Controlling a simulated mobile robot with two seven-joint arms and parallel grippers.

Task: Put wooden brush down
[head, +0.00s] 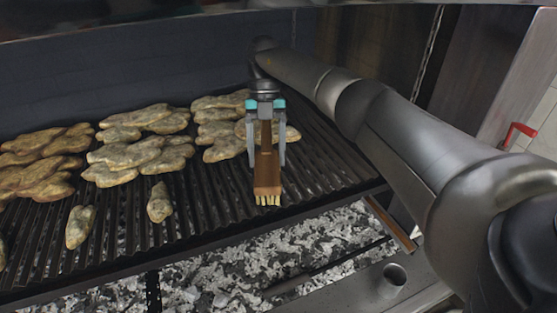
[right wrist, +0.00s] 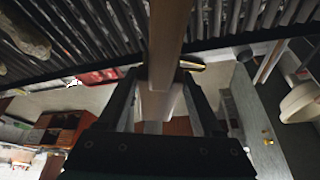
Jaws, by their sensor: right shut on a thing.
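The wooden brush (head: 267,175) has a brown handle and a flat head with pale bristles. In the head view it is over the right part of the grill grate (head: 330,165), bristles towards the front edge. I cannot tell if the bristles touch the bars. My right gripper (head: 267,160) is shut on the brush, with one finger on each side of it. In the right wrist view the brush handle (right wrist: 168,40) runs up between the fingers, with the grate bars beyond. My left gripper is not in view.
Several pale, browned pieces of food (head: 130,157) lie on the left and middle of the grate, some behind the gripper. Bare bars lie at front and right. Ash-covered coals (head: 220,285) lie below the front edge.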

